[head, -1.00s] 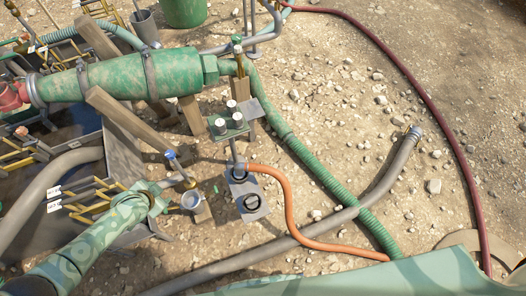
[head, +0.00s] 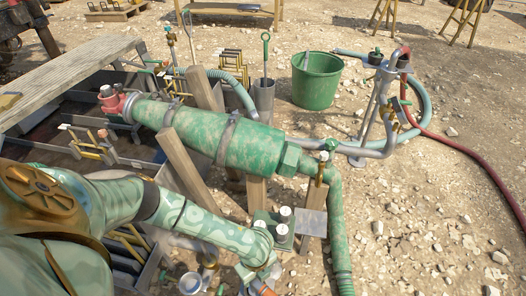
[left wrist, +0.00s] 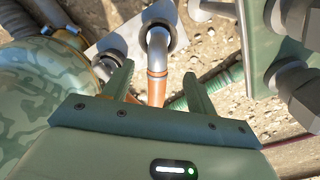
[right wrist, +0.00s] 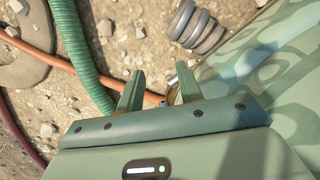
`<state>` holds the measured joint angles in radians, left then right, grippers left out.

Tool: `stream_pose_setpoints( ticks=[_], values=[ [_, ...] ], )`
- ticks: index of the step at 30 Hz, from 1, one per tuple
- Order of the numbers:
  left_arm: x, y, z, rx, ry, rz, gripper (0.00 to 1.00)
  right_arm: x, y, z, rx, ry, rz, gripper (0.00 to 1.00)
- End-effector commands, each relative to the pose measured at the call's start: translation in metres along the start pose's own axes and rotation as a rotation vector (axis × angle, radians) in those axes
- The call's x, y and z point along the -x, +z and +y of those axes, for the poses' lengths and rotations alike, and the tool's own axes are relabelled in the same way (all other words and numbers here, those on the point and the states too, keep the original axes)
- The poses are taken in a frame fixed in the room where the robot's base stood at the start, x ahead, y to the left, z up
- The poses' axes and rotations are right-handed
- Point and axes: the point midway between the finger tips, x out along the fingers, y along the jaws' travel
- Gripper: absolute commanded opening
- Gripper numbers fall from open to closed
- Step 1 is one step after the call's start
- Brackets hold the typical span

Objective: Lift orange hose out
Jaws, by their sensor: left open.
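The orange hose (left wrist: 157,88) shows in the left wrist view, its end joined to a grey bent pipe (left wrist: 158,45) that meets a holed metal plate (left wrist: 122,42). My left gripper (left wrist: 158,78) is open, with the hose showing between its fingers. I cannot tell whether they touch it. In the head view, only a bit of orange (head: 264,290) shows at the bottom edge, beside my left arm's end. In the right wrist view, the orange hose (right wrist: 40,52) runs over the ground and passes behind the fingers of my open right gripper (right wrist: 158,80).
A large green pipe body (head: 225,138) lies across the middle on wooden supports. A green block with white knobs (head: 274,229) stands close to my left arm's end. A green ribbed hose (right wrist: 75,50) runs near my right gripper. A green bucket (head: 316,80) stands farther back.

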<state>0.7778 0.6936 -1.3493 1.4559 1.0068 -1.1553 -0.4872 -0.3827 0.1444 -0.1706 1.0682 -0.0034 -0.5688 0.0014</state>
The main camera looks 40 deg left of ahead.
Motion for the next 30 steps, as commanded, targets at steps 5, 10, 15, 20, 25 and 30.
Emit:
stream_pose_setpoints(
  ticks=[5, 10, 15, 20, 25, 30],
  values=[
    [-0.024, -0.001, 0.001, 0.001, 0.004, 0.002, 0.57, 0.014, -0.038, 0.018, 0.051, 0.041, 0.020, 0.36],
    [-0.042, -0.001, 0.001, 0.001, 0.003, 0.002, 0.57, 0.036, -0.072, 0.037, 0.094, 0.088, 0.036, 0.36],
    [-0.058, -0.001, 0.001, 0.001, 0.003, 0.001, 0.57, 0.063, -0.100, 0.056, 0.128, 0.139, 0.050, 0.36],
    [-0.066, -0.001, 0.000, 0.001, 0.000, 0.002, 0.57, 0.083, -0.114, 0.069, 0.146, 0.174, 0.056, 0.36],
    [-0.068, -0.001, 0.000, 0.001, -0.001, 0.002, 0.57, 0.092, -0.120, 0.074, 0.152, 0.190, 0.060, 0.36],
    [-0.079, 0.000, 0.001, 0.002, 0.002, 0.002, 0.57, 0.113, -0.134, 0.086, 0.167, 0.228, 0.067, 0.36]
  ],
)
